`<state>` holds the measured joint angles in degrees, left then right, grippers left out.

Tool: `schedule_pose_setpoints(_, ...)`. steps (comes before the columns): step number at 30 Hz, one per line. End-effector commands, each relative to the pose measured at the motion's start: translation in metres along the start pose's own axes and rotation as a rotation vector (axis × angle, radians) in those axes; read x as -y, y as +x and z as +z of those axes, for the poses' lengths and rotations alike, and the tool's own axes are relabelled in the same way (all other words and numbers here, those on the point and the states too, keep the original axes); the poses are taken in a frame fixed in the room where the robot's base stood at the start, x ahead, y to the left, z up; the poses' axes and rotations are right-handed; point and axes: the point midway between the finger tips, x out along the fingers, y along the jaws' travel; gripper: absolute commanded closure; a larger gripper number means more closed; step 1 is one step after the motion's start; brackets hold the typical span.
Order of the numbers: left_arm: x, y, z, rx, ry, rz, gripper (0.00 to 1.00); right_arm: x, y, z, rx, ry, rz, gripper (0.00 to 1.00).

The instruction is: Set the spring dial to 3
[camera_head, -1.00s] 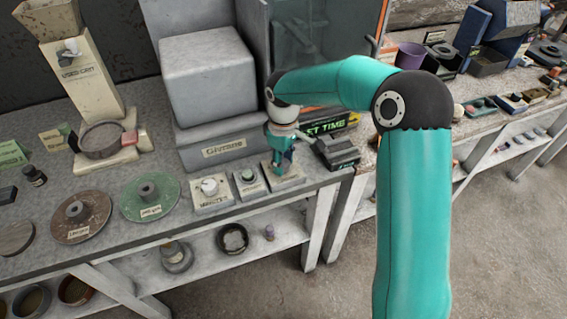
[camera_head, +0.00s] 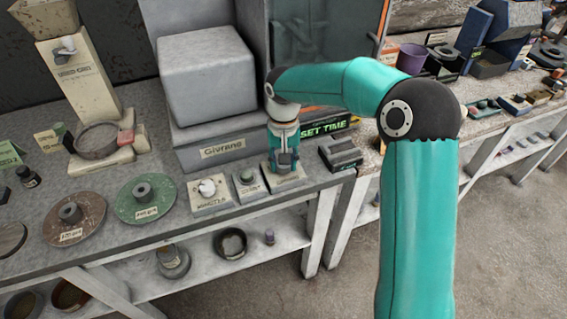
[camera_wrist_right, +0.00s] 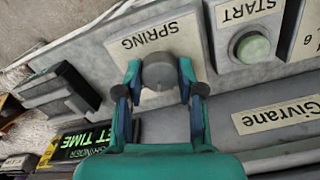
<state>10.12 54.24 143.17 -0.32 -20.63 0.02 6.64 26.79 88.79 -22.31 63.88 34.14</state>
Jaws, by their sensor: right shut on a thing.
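The spring dial (camera_wrist_right: 160,72) is a grey round knob on a pale plate labelled SPRING (camera_wrist_right: 158,34), in the right wrist view. My right gripper (camera_wrist_right: 158,88) points down at it, with one finger on each side of the knob, shut on it. I cannot read any dial number or pointer. In the head view my right gripper (camera_head: 284,165) covers the dial, and only part of its plate (camera_head: 289,183) shows. My left gripper is not in view.
A START button (camera_head: 246,177) and another dial plate (camera_head: 209,194) stand left of the spring plate. A grey machine labelled Givrane (camera_head: 222,150) rises behind. A dark block (camera_head: 341,152) and a SET TIME display (camera_head: 325,127) are close on the right.

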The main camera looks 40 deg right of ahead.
Motion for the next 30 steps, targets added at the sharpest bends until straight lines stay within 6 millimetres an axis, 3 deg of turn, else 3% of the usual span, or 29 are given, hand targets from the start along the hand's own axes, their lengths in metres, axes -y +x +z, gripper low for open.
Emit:
schedule_pose_setpoints(15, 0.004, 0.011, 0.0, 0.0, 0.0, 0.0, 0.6, 0.0, -0.001, -0.002, -0.006, 0.451, -0.005, 0.97)
schedule_pose_setpoints(30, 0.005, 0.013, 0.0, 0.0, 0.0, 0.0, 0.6, 0.001, -0.002, -0.002, -0.007, 0.626, -0.006, 0.97)
